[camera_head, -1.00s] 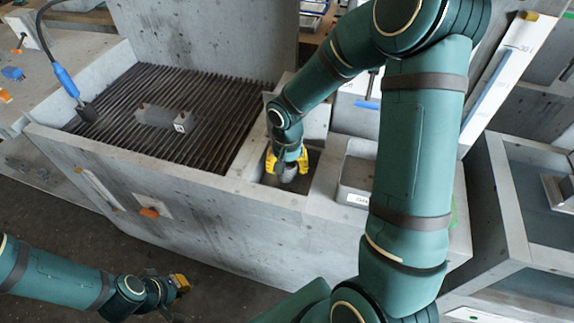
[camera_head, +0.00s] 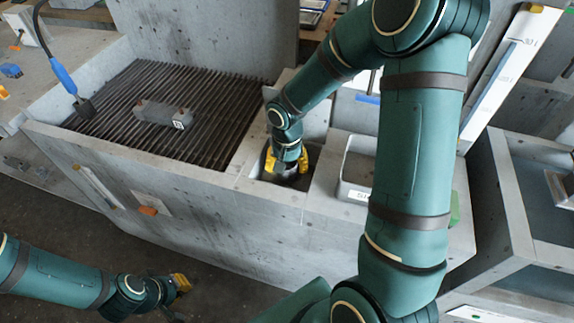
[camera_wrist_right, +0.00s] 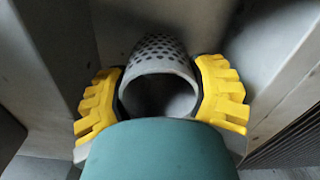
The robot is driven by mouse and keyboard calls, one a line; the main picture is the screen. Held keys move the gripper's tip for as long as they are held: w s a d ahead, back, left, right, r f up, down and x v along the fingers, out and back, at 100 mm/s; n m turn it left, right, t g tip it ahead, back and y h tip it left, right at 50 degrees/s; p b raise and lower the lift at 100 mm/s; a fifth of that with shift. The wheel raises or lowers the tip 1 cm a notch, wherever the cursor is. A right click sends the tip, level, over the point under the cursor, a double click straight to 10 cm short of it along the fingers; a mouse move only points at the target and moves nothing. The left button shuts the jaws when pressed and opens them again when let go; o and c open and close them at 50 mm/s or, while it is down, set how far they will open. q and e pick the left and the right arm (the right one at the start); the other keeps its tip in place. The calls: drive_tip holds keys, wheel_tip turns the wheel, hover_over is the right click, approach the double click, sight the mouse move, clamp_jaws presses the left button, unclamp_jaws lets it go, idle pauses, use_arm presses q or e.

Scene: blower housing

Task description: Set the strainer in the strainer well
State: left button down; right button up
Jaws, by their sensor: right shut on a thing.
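The strainer (camera_wrist_right: 158,48) is a grey cup with a round open mouth and a perforated wall. My right gripper (camera_wrist_right: 160,92) is shut on it, one yellow finger on each side, as the right wrist view shows. In the head view my right gripper (camera_head: 287,161) points down with the strainer (camera_head: 286,174) at the strainer well (camera_head: 259,174), a square opening in the grey bench. The strainer's lower part is inside the opening; whether it touches the bottom is hidden. My left gripper (camera_head: 181,284) is low at the left, away from the bench; its fingers are too small to read.
A slatted dark grate (camera_head: 120,100) fills the bench left of the well, with a grey block (camera_head: 160,114) lying on it. A blue-handled tool (camera_head: 66,78) leans at its left edge.

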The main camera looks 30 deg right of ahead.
drive_tip(key=shift+f+b, duration=0.85)
drive_tip(key=shift+f, duration=0.15)
drive_tip(key=shift+f, duration=0.15)
idle(0.4)
drive_tip(key=o, duration=1.4)
wheel_tip(320, 180, up, 12)
drive_tip(key=shift+r, duration=0.1)
drive_tip(key=shift+s, duration=0.15)
